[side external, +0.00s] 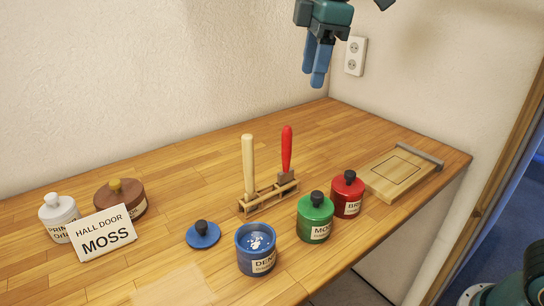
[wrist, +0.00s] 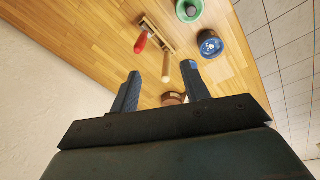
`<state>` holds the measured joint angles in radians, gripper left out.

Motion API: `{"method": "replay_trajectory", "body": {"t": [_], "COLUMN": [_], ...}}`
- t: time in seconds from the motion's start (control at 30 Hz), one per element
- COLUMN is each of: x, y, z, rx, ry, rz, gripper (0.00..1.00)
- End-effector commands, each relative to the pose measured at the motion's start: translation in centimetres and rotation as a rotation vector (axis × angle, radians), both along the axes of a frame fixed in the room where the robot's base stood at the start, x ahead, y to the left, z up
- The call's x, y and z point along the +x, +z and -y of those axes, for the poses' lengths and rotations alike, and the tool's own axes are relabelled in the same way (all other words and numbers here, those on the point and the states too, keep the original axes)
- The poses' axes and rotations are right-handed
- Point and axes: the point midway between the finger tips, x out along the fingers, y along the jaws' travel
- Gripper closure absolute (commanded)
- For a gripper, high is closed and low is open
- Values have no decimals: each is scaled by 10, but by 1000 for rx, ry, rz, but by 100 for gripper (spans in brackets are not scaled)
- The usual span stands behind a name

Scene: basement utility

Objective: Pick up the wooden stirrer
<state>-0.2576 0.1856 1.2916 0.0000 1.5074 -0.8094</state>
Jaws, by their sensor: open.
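The wooden stirrer (side external: 248,168) is a pale, plain stick standing upright in a small wooden rack (side external: 268,198) on the bench. It also shows in the wrist view (wrist: 166,67), seen from above between my fingertips in the picture. A red-handled tool (side external: 287,150) stands beside it in the same rack, to its right in the side view. My gripper (side external: 314,80) is high above the back of the bench, up and right of the stirrer in the side view. Its blue fingers point down, apart and empty, touching nothing. The stirrer's lower end is hidden in the rack.
An open blue tin (side external: 256,250) stands in front of the rack, its blue lid (side external: 203,235) to the left. Green (side external: 315,218) and red (side external: 347,195) tins stand right. A board (side external: 398,176), a MOSS card (side external: 104,232), white (side external: 59,217) and brown (side external: 119,197) tins are farther out.

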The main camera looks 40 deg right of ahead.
Motion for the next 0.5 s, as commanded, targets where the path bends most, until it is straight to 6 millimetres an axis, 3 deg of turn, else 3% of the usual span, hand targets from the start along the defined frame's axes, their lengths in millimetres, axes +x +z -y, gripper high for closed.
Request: {"method": "replay_trajectory", "body": {"t": [0.2, 0.5], "x": [37, 69], "y": [-9, -30], "z": [-34, -75], "rx": [-34, -68], "ry": [189, 423], "rz": [-53, -117], "gripper": [54, 54]}}
